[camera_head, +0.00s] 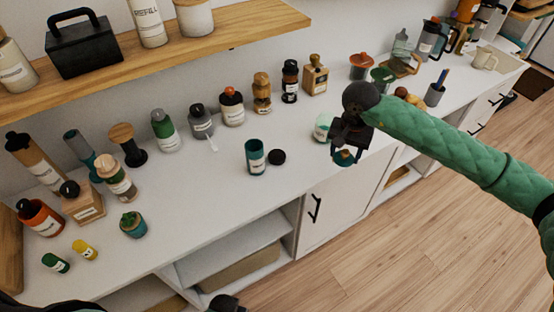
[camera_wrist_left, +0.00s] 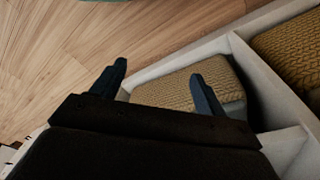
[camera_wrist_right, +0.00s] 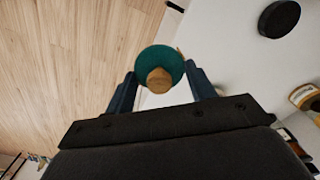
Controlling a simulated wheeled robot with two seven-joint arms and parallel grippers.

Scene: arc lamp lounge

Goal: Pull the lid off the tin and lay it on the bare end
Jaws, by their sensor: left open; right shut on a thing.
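My right gripper (camera_head: 345,150) is shut on a round teal lid with a wooden knob (camera_wrist_right: 160,62), near the counter's front edge. In the right wrist view the fingers lie on either side of it, and the disc hides whatever is below. I cannot tell whether a tin is under it. An upright teal tin (camera_head: 256,158) with a pale label stands on the counter to the left, with a flat black lid (camera_head: 277,157) beside it. The black lid also shows in the right wrist view (camera_wrist_right: 279,18). My left gripper (camera_wrist_left: 155,85) is open and empty, low before the shelves.
A pale mint jar (camera_head: 322,126) stands close behind my right gripper. Bottles and jars line the back of the counter. A squat teal jar (camera_head: 132,225) and small green (camera_head: 55,263) and yellow (camera_head: 85,250) tins are at left. Bare counter lies around the black lid.

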